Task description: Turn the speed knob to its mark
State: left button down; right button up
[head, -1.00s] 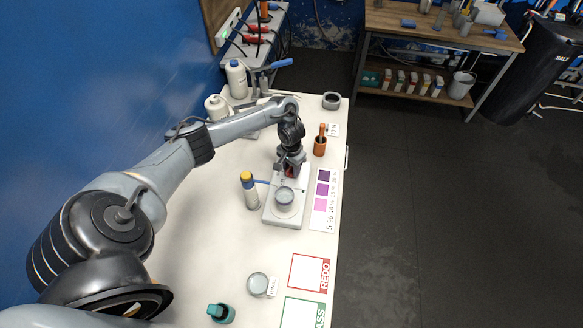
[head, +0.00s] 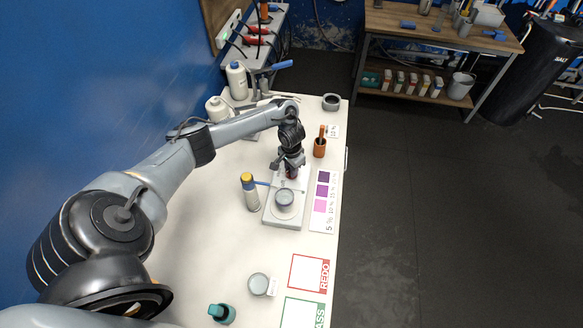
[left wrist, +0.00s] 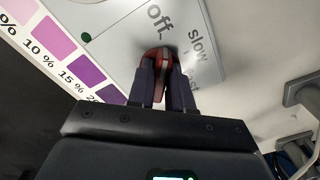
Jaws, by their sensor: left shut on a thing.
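The stirrer (head: 286,223) is a pale, flat plate on the white table in the head view, with a small grey beaker (head: 284,200) on it. Its red speed knob (left wrist: 153,57) shows in the left wrist view. Printed words "off", "slow" and a partly hidden "fast" (left wrist: 190,86) stand around the knob. My left gripper (head: 291,173) is over the stirrer's far end, pointing down. In the left wrist view its two dark fingers (left wrist: 163,72) are shut on the red knob, one on each side. The fingers hide part of the knob, and I cannot tell its exact setting.
A yellow-topped bottle (head: 249,190) stands just left of the stirrer. A purple colour card (head: 322,202) lies to its right. An orange cup (head: 320,147) stands beyond, near the table's right edge. A small dish (head: 258,284) and a teal-capped item (head: 221,313) are nearer.

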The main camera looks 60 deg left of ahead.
pick_arm(q)
jog(key=shift+r+m+p, duration=0.15)
jog(key=shift+m+p, duration=0.2)
jog(key=shift+m, duration=0.45)
jog(key=m, duration=0.2)
jog(key=shift+m+p, duration=0.35)
jog(key=shift+m, duration=0.05)
jog(key=m, duration=0.2)
jog(key=shift+m, duration=0.4)
jog(key=m, duration=0.2)
jog(key=shift+m, duration=0.3)
jog(key=m, duration=0.2)
jog(key=shift+m, duration=0.4)
jog(key=m, duration=0.1)
jog(key=m+b, duration=0.1)
jog(key=m, duration=0.1)
jog(key=shift+f+m, duration=0.2)
jog(key=shift+m, duration=0.1)
jog(key=m+b, duration=0.2)
jog(key=m, duration=0.3)
jog(key=shift+r+m, duration=0.1)
jog(key=shift+m, duration=0.2)
